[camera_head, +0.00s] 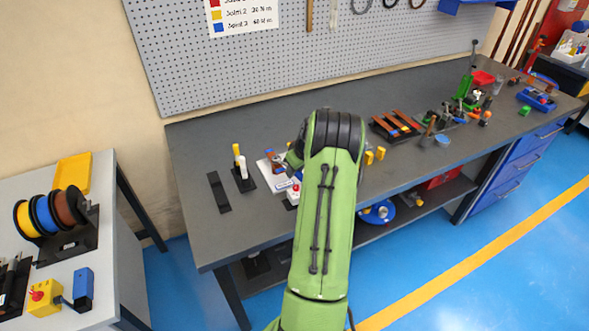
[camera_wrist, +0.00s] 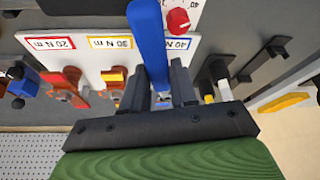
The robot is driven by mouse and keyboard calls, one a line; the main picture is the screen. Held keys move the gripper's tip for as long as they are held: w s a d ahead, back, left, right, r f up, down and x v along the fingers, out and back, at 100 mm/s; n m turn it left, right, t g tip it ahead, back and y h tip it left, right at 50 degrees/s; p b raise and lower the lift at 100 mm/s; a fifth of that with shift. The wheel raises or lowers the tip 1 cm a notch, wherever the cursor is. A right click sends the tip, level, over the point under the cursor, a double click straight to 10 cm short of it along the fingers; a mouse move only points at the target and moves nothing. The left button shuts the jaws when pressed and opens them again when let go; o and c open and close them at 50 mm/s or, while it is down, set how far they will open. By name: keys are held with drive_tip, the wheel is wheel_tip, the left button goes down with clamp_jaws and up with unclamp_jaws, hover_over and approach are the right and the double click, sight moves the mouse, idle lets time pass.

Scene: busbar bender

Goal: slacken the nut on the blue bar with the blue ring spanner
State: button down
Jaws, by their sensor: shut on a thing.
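In the wrist view my gripper (camera_wrist: 162,78) is shut on the blue ring spanner (camera_wrist: 148,38), whose blue handle rises to the top edge between the black fingers. The spanner's ring end is not clear. A white board (camera_wrist: 190,12) lies beyond, with red, yellow and blue labels; the blue label (camera_wrist: 178,43) is beside the spanner. Copper bars with red (camera_wrist: 60,80) and yellow (camera_wrist: 116,75) marks are to the left. I cannot make out the blue bar or its nut. In the head view my arm hides the gripper; part of the white board (camera_head: 268,169) shows left of it.
A black stand (camera_head: 245,182) with upright yellow and white handles is left of the board. A black holder (camera_head: 219,192) lies further left. Copper bars on a black tray (camera_head: 378,131) and several tools are to the right. The bench's left rear is clear.

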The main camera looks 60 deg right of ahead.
drive_tip(key=shift+s+d+n+y+p, duration=0.1)
drive_tip(key=shift+d+n+y+p, duration=0.2)
drive_tip(key=shift+d+n, duration=0.35)
drive_tip(key=shift+a, duration=0.1)
drive_tip(key=shift+s+d+n+p, duration=0.1)
drive_tip(key=shift+d+n+p, duration=0.4)
drive_tip(key=shift+n, duration=0.15)
drive_tip(key=shift+d, duration=0.1)
drive_tip(key=shift+d+n+y+p, duration=0.4)
drive_tip(key=shift+d+n+p, duration=0.1)
drive_tip(key=shift+n, duration=0.1)
drive_tip(key=shift+d+n+y+p, duration=0.3)
drive_tip(key=shift+d+n+p, duration=0.3)
drive_tip(key=shift+p, duration=0.1)
drive_tip(key=shift+a, duration=0.1)
